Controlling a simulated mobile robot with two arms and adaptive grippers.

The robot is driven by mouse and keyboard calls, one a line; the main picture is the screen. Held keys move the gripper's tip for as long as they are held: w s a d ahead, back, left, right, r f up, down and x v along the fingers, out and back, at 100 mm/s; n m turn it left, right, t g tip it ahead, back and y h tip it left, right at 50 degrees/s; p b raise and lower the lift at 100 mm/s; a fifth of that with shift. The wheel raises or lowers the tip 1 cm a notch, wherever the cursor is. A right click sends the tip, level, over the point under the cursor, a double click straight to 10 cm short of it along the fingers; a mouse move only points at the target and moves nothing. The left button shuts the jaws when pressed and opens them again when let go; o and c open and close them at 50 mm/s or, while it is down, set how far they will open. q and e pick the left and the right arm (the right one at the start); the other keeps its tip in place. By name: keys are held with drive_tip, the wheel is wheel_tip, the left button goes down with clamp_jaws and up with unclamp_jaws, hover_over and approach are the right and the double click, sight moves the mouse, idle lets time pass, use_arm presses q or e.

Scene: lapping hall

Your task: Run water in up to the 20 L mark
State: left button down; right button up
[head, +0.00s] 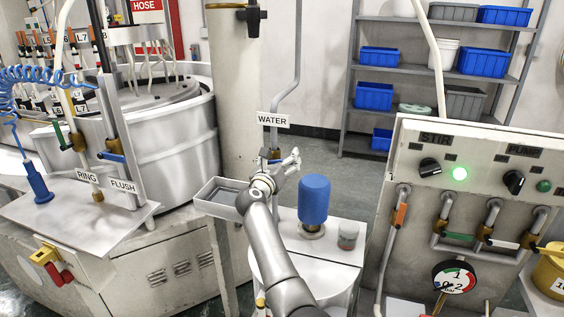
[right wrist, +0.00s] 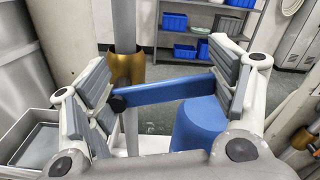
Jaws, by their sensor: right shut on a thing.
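The WATER sign (head: 273,120) hangs on a grey pipe that comes down the wall to a brass valve (right wrist: 126,68). The valve has a blue lever (right wrist: 165,91), which lies across the right wrist view. My right gripper (head: 284,162) is at this valve, its fingers on either side of the lever and shut on it. Below and to the right stands a tank with a pale lid (head: 325,247), carrying a blue motor-like cylinder (head: 314,198). I cannot see a level scale, a 20 L mark or running water. My left gripper is out of view.
A small grey tray (head: 218,197) is left of my right gripper. A control panel (head: 478,150) with a lit green lamp, valves and a gauge (head: 455,280) stands at right. A jar (head: 348,235) sits on the lid. RING and FLUSH valves are at left.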

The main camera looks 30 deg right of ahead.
drive_tip(key=o, duration=1.3)
drive_tip(key=shift+o, duration=0.7)
drive_tip(key=shift+s+a, duration=0.3)
drive_tip(key=shift+a, duration=0.15)
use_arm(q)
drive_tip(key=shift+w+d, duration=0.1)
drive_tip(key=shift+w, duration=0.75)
use_arm(e)
drive_tip(key=v, duration=0.6)
drive_tip(key=shift+s+a, duration=0.2)
